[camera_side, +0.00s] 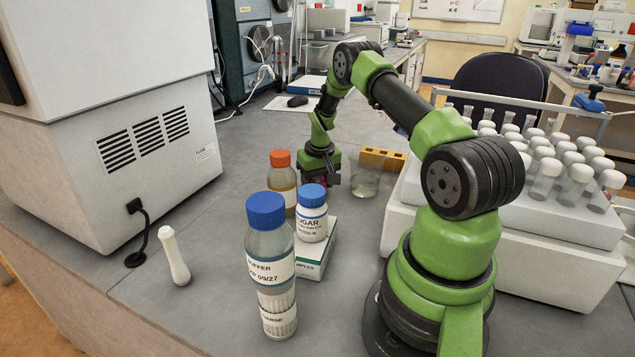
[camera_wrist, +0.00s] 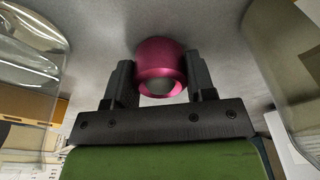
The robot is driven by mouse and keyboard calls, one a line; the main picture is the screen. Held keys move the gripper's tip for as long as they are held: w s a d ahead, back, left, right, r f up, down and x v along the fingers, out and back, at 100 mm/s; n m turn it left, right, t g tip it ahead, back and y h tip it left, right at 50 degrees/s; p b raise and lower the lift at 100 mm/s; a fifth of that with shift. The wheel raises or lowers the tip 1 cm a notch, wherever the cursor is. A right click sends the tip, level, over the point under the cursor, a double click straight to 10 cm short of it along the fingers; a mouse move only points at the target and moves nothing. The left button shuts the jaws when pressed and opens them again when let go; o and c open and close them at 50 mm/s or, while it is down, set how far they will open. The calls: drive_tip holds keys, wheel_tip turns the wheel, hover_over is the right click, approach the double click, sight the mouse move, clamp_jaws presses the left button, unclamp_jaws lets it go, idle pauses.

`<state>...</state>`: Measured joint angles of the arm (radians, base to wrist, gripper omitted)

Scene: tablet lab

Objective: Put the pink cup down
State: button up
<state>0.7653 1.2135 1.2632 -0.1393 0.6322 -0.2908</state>
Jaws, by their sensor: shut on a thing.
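The pink cup (camera_wrist: 160,58) is small and metallic pink, with a round pale opening or end facing the wrist camera. My gripper (camera_wrist: 160,78) is shut on it, with one dark finger on each side. In the side view my gripper (camera_side: 323,178) points down, low over the grey bench, behind the bottles. There the cup is mostly hidden between the fingers, with only a dark pinkish trace. I cannot tell whether it touches the bench.
A clear beaker (camera_side: 365,183) stands just right of my gripper. An orange-capped bottle (camera_side: 283,182), a blue-capped jar (camera_side: 312,217) on a box (camera_side: 316,252) and a buffer bottle (camera_side: 270,262) stand nearer the camera. A yellow block (camera_side: 380,158) lies behind the beaker. A tube rack (camera_side: 560,220) is at right.

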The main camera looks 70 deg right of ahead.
drive_tip(key=o, duration=1)
drive_tip(key=shift+f, duration=0.15)
drive_tip(key=shift+c, duration=0.2)
wheel_tip(320, 180, up, 13)
drive_tip(key=s+a, duration=0.1)
drive_tip(key=w+a+r+n+t, duration=0.1)
drive_tip(key=a+r+t, duration=0.1)
drive_tip(key=a+r, duration=0.9)
drive_tip(key=s+a+r+n+t, duration=0.1)
drive_tip(key=s+a+r, duration=0.2)
drive_tip(key=a, duration=0.3)
drive_tip(key=s+a+r+t, duration=0.1)
drive_tip(key=s+a+r, duration=0.15)
drive_tip(key=a, duration=0.25)
drive_tip(key=s+a+r+n+t+y, duration=0.1)
drive_tip(key=s+a+t+y, duration=0.1)
drive_tip(key=s+a, duration=0.6)
drive_tip(key=shift+s+a+n+y, duration=0.15)
drive_tip(key=shift+s+n+y, duration=0.2)
drive_tip(key=shift+s, duration=0.75)
